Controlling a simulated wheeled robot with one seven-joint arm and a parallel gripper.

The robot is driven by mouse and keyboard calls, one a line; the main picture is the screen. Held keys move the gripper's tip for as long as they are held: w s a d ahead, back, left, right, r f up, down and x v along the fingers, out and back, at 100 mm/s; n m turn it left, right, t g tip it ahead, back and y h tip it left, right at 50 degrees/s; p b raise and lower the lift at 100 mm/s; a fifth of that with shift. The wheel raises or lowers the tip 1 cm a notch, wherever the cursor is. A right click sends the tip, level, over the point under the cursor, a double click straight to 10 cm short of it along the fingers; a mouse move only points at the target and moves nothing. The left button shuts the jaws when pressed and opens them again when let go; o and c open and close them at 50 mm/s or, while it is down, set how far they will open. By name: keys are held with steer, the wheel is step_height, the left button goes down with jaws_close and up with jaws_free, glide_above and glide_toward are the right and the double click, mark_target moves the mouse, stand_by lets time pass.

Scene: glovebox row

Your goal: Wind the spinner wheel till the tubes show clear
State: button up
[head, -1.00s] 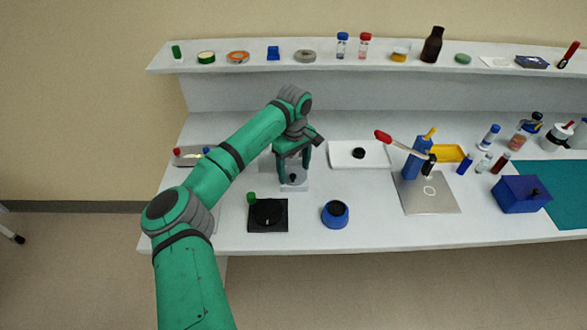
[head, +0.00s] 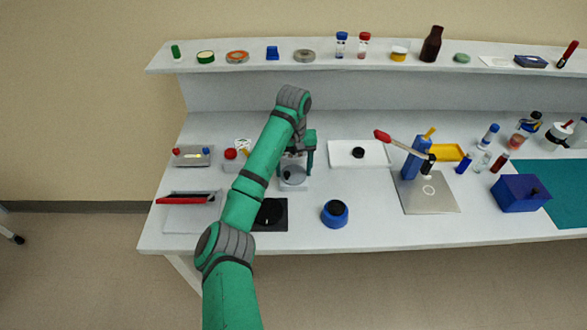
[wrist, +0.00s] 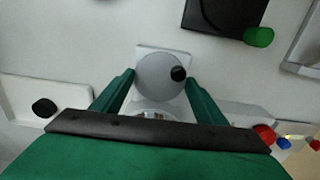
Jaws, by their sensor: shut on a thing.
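The spinner wheel is a grey disc (head: 293,175) on a pale square base, on the bench left of centre. In the wrist view the disc (wrist: 155,78) is seen from above, with a black knob (wrist: 178,73) near its right edge. My gripper (head: 296,163) is over it, pointing down. In the wrist view my gripper (wrist: 160,80) has one finger on each side of the disc, shut on its rim. My arm hides part of the wheel in the head view.
A black square device (head: 280,226) stands in front of the wheel, its green knob (wrist: 258,37) visible in the wrist view. A blue round pot (head: 336,214) is front right, a white tray (head: 375,150) right. A red button (head: 230,154) is left. Bench between pot and tray is clear.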

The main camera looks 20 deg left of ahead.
steer(key=m, duration=0.4)
steer(key=shift+a+m, duration=0.1)
steer(key=shift+m, duration=0.2)
steer(key=m, duration=0.3)
steer(key=shift+m, duration=0.3)
steer(key=shift+r+m, duration=0.1)
steer(key=shift+m, duration=0.6)
steer(key=o, duration=0.8)
